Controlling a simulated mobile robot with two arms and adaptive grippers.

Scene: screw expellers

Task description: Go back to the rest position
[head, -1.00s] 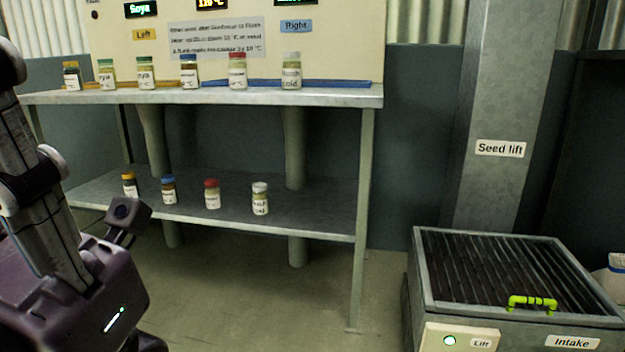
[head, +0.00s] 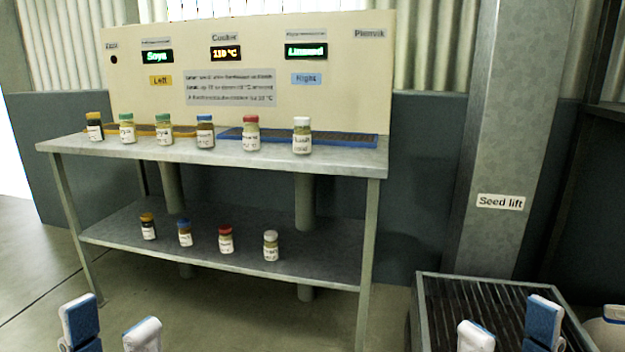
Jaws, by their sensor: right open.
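My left gripper (head: 111,325) shows at the bottom left of the head view, its blue and white fingertips apart with nothing between them. My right gripper (head: 510,328) shows at the bottom right in front of the intake box, its white and blue fingertips also apart and empty. Both point up in the picture, roughly level with each other, and touch nothing that I can see. The rest of both arms is below the frame.
A two-level metal table (head: 345,160) carries several jars, including a white-capped jar (head: 302,136), with more on its lower shelf (head: 325,262). A panel (head: 345,60) with displays stands behind. The intake grate (head: 460,305) and seed lift column (head: 505,130) are at right. Floor is clear at left.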

